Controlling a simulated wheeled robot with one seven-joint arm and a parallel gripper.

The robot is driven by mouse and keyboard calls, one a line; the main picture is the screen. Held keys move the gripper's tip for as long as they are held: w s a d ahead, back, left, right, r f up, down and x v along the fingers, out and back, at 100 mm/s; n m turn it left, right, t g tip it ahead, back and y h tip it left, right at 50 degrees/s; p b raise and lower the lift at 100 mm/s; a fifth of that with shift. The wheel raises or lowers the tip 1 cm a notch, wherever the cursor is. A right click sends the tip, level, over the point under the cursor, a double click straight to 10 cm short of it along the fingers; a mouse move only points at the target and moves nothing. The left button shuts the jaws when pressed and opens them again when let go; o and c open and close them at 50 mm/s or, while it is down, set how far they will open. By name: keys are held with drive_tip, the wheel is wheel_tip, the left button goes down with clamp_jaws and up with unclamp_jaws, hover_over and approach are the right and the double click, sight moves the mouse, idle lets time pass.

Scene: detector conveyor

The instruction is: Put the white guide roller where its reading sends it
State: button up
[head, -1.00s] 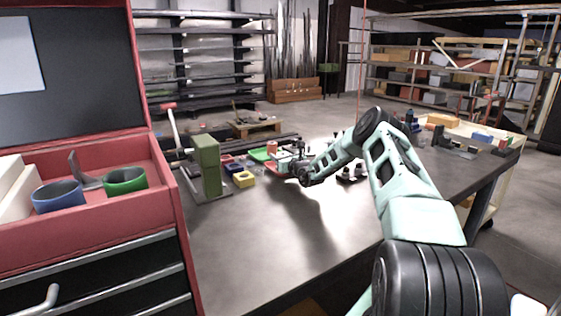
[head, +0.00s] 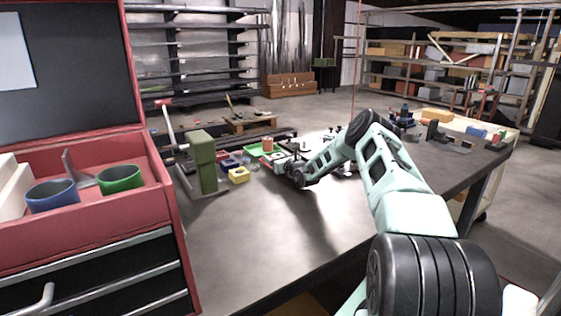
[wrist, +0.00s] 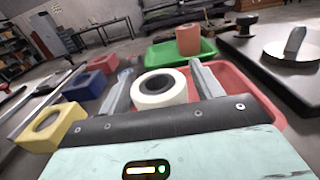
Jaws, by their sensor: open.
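The white guide roller (wrist: 160,88), a short ring with a dark bore, shows in the wrist view between the two fingers of my gripper (wrist: 158,74). The fingers are open on either side of it; I cannot tell whether either one touches it. A red tray (wrist: 262,108) lies behind and to the right of the roller. A green tray (wrist: 160,54) farther back has an orange-red roller (wrist: 188,40) standing at it. In the head view my gripper (head: 290,158) is small at the trays, and the white roller cannot be made out.
Left of the gripper are a yellow block with a round hole (wrist: 50,127), a blue block (wrist: 72,114) and a red block (wrist: 90,82). A green post (head: 202,162) stands on the bench. A dark plate with a metal disc (wrist: 292,50) is at right. The near bench is clear.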

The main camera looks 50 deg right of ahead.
drive_tip(key=b+v, duration=0.1)
drive_tip(key=v, duration=1.1)
drive_tip(key=shift+b, duration=0.4)
drive_tip(key=shift+d, duration=0.1)
